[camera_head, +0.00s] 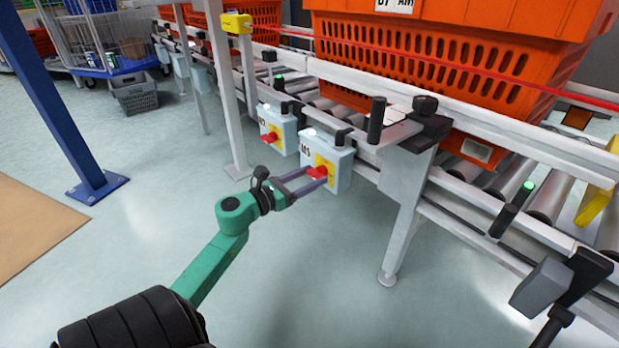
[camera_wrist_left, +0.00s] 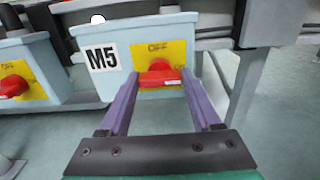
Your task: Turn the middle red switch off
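A red switch (camera_head: 318,172) sits on a yellow plate on a pale box marked M5 (camera_head: 341,165). In the left wrist view the red switch (camera_wrist_left: 160,74) has its handle roughly level, under the word OFF. A second red switch (camera_head: 270,137) is on the neighbouring box to the left; in the wrist view it is at the left edge (camera_wrist_left: 13,86). My left gripper (camera_head: 305,181) is open, with its purple fingers (camera_wrist_left: 160,80) on either side of the M5 switch. I cannot tell whether they touch it. My right gripper is not in view.
A conveyor frame with rollers (camera_head: 545,198) and a support leg (camera_head: 405,210) stands right of the M5 box. Orange totes (camera_head: 440,55) rest on it. A grey post (camera_head: 226,90) and a blue post (camera_head: 60,100) stand at left.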

